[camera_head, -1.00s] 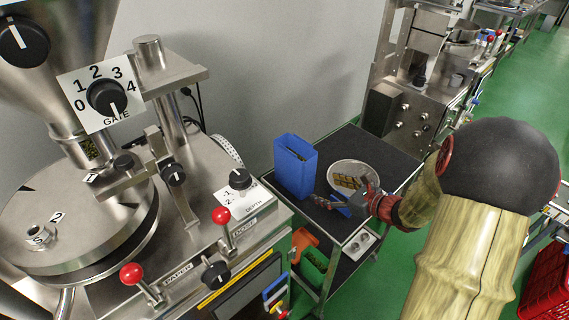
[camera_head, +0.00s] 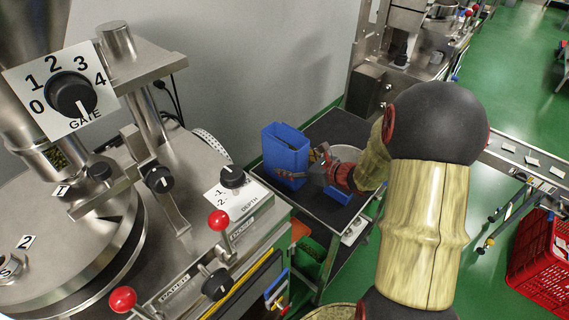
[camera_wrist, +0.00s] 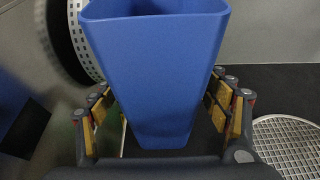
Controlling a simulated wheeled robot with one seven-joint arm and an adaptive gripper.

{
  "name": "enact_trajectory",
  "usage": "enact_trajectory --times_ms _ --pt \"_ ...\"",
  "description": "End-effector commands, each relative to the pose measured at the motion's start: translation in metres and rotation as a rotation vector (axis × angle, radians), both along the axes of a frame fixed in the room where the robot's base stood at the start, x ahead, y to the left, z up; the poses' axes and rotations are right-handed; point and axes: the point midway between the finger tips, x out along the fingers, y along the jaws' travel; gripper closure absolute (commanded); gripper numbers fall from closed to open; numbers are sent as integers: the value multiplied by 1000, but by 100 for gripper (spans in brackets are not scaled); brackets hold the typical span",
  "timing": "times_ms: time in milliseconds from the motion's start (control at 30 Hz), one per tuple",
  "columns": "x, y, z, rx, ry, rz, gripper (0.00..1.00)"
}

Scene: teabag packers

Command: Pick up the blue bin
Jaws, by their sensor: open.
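The blue bin (camera_head: 285,158) is a tall, open-topped container standing upright on the dark top of a small trolley (camera_head: 312,200). In the wrist view the bin (camera_wrist: 155,60) fills the middle and narrows towards its base. My gripper (camera_head: 304,168) is at the right side of the bin in the head view, low down. In the wrist view my gripper (camera_wrist: 160,98) is open, with one finger on each side of the bin's lower part. I cannot tell whether either finger touches it.
A round perforated plate (camera_wrist: 288,145) lies on the trolley beside my gripper. A smaller blue object (camera_head: 338,194) lies near the trolley's front edge. A large steel machine (camera_head: 150,210) with red-knobbed levers stands left. A red crate (camera_head: 540,250) is on the floor at right.

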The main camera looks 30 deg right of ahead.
Motion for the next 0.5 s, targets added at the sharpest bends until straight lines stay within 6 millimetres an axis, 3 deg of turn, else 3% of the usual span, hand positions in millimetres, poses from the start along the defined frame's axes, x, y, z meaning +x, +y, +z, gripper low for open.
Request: enact_trajectory --times_ms 133,367,500 --pt "11 4 -5 0 0 0 24" --pt "11 4 -4 0 0 -1 24" --pt "11 4 -4 0 0 -1 32"
